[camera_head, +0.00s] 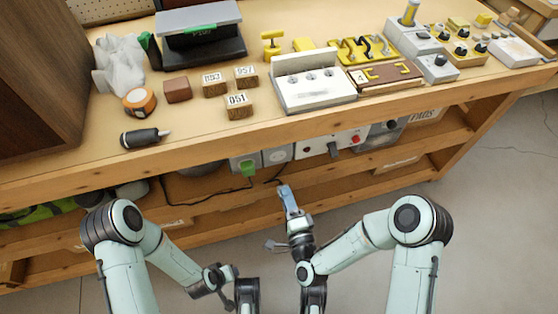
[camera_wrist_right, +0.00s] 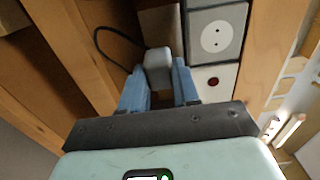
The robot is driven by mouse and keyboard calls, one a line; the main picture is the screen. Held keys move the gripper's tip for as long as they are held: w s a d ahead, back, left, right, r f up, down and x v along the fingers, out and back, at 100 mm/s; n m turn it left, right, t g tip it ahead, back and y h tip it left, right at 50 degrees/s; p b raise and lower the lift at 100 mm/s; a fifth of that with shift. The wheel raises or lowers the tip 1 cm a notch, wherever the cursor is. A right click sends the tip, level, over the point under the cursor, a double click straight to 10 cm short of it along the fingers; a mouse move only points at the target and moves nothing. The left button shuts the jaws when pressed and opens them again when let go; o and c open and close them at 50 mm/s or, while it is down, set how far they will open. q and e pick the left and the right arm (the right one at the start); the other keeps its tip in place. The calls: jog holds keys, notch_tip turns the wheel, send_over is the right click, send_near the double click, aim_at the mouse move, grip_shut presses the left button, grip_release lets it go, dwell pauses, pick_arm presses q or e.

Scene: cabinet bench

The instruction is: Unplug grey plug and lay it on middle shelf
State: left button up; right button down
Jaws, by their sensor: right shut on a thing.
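A grey plug (camera_wrist_right: 158,68) sits between the blue fingers of my right gripper (camera_wrist_right: 159,88) in the right wrist view. A black cord (camera_wrist_right: 112,42) loops from it to the left. In the head view my right gripper (camera_head: 286,191) is just in front of the opening under the bench; the plug is not clear there. A shelf (camera_head: 345,167) runs below the bench top. My left gripper (camera_head: 229,287) is low in front of the bench; its jaws are unclear.
A green plug (camera_head: 247,169) sits at the left socket box. The bench top (camera_head: 190,120) carries number blocks, a screwdriver-like tool and several fixtures. A wooden panel borders the left.

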notch_tip(320, 180, down, 8)
dwell(1.1)
send_over(273, 177)
dwell(2.8)
jog(key=shift+f, duration=1.15)
